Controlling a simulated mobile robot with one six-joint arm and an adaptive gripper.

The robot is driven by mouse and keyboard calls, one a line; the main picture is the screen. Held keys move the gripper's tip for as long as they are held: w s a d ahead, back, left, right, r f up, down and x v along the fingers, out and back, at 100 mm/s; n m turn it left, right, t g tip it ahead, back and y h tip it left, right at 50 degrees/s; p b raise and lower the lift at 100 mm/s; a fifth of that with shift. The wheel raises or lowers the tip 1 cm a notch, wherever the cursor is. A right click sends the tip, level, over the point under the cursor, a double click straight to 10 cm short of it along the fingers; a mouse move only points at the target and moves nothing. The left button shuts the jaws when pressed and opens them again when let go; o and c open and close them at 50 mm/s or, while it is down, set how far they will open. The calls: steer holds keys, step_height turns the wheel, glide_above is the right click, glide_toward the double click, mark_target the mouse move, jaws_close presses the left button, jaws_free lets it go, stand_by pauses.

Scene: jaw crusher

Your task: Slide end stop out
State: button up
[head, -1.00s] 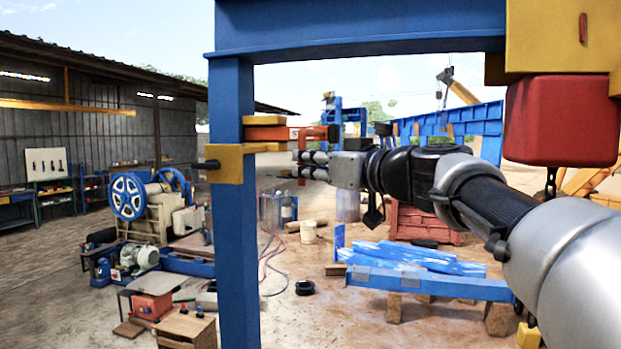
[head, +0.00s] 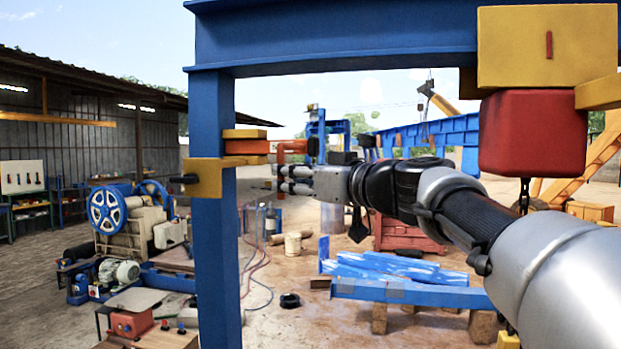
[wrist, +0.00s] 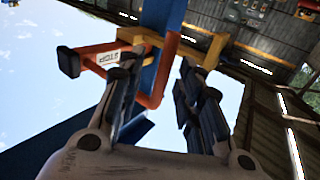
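The end stop is an orange bar (head: 250,147) with a drop-down orange handle (head: 281,160) and a dark cap at its free end. In the wrist view its label reads STOP (wrist: 108,58). It sits at a yellow bracket (head: 204,178) on a blue post (head: 214,260). My gripper (head: 284,180) is at the handle, with its fingers pointing at the post. In the wrist view the fingers (wrist: 158,95) are apart, and part of the orange handle (wrist: 150,100) shows in the gap. I cannot tell whether either finger touches it.
A blue overhead beam (head: 340,40) runs above my arm. A red block (head: 533,135) hangs below a yellow trolley (head: 545,45) at the right. Blue beams (head: 400,290) lie on wooden blocks beyond. A machine with a blue flywheel (head: 108,210) stands at the left.

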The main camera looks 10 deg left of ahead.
steer(key=v, duration=1.1)
steer(key=shift+s, duration=0.25)
steer(key=s+d+f+m+g+h+b, duration=0.1)
steer(key=s+f+m+h+b, duration=0.2)
steer(key=f, duration=0.7)
steer(key=s+d+f+g+h+b, duration=0.15)
steer(key=s+f+b, duration=0.3)
steer(key=f, duration=0.55)
steer(key=s+d+f+m+g+h+b, duration=0.1)
steer(key=s+f+m+h+b, duration=0.2)
steer(key=f, duration=0.7)
steer(key=s+d+f+m+g+h+b, duration=0.1)
steer(key=s+d+f+h+b, duration=0.1)
steer(key=s+f, duration=0.4)
steer(key=s+d+f+m+g+h+b, duration=0.1)
steer(key=s+d+f+b, duration=0.3)
steer(key=f, duration=1)
steer(key=s+d+f+m+g+h+b, duration=0.1)
steer(key=s+d+f+m+h+b, duration=0.1)
steer(key=s+d+f, duration=0.5)
step_height(320, 180, down, 3)
steer(key=shift+s+d+h+b, duration=0.35)
steer(key=shift+d+h+b, duration=0.35)
steer(key=shift+h+b, duration=0.15)
